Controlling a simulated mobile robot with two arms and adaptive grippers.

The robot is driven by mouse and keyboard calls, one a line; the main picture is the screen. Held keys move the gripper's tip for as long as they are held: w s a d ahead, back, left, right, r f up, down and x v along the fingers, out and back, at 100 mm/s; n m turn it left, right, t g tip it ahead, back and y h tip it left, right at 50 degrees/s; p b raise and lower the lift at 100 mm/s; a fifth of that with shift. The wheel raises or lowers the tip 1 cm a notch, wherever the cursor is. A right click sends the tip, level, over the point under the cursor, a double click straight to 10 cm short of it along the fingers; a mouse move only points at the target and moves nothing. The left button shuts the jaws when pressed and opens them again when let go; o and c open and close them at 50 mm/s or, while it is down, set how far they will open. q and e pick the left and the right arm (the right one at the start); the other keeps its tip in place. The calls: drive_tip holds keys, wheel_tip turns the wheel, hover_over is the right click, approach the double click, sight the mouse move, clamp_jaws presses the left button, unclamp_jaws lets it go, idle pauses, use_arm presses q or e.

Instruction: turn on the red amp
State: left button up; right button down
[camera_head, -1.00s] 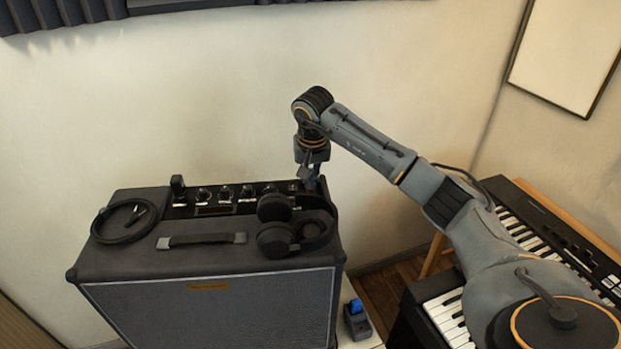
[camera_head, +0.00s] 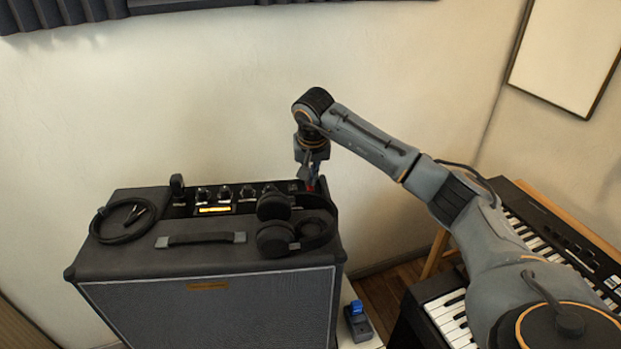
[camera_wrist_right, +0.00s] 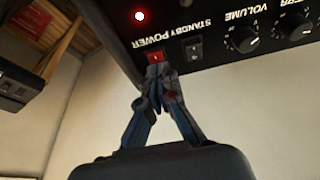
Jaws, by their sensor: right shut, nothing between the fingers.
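The amp (camera_head: 205,290) is a large cabinet with a dark grey top and grey grille; its body does not look red. Its control panel (camera_wrist_right: 262,58) shows knobs, a STANDBY switch (camera_wrist_right: 195,48) and a red POWER switch (camera_wrist_right: 154,57). A red lamp (camera_wrist_right: 140,16) beside POWER is lit, and a strip (camera_head: 214,210) on the panel glows yellow. My right gripper (camera_head: 312,182) is at the panel's right end. In the right wrist view its closed, empty fingertips (camera_wrist_right: 157,76) are at the lower edge of the POWER switch; contact is unclear. My left gripper is out of view.
Headphones (camera_head: 277,238), a coiled cable (camera_head: 122,218) and a handle (camera_head: 200,239) are on the amp's top. A keyboard (camera_head: 452,316) stands to the right, below my right arm. A pedal with a blue top (camera_head: 357,309) sits beside the amp.

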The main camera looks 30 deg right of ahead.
sight(310, 188)
drive_tip(key=shift+r+p, duration=0.4)
drive_tip(key=shift+r, duration=0.15)
drive_tip(key=p+v, duration=0.1)
drive_tip(key=v, duration=0.1)
drive_tip(key=p+v, duration=0.1)
drive_tip(key=shift+w+r+p, duration=0.15)
drive_tip(key=shift+r+p, duration=0.2)
drive_tip(key=shift+r, duration=0.1)
drive_tip(key=shift+s+r+b, duration=0.4)
drive_tip(key=shift+r+b, duration=0.05)
drive_tip(key=shift+b, duration=0.4)
use_arm(q)
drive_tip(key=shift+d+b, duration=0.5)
drive_tip(key=shift+b, duration=0.4)
use_arm(e)
drive_tip(key=s+v, duration=0.1)
drive_tip(key=v, duration=0.6)
drive_tip(key=shift+s+a, duration=0.25)
drive_tip(key=shift+a, duration=0.2)
drive_tip(key=shift+a+r, duration=0.1)
drive_tip(key=shift+r, duration=0.05)
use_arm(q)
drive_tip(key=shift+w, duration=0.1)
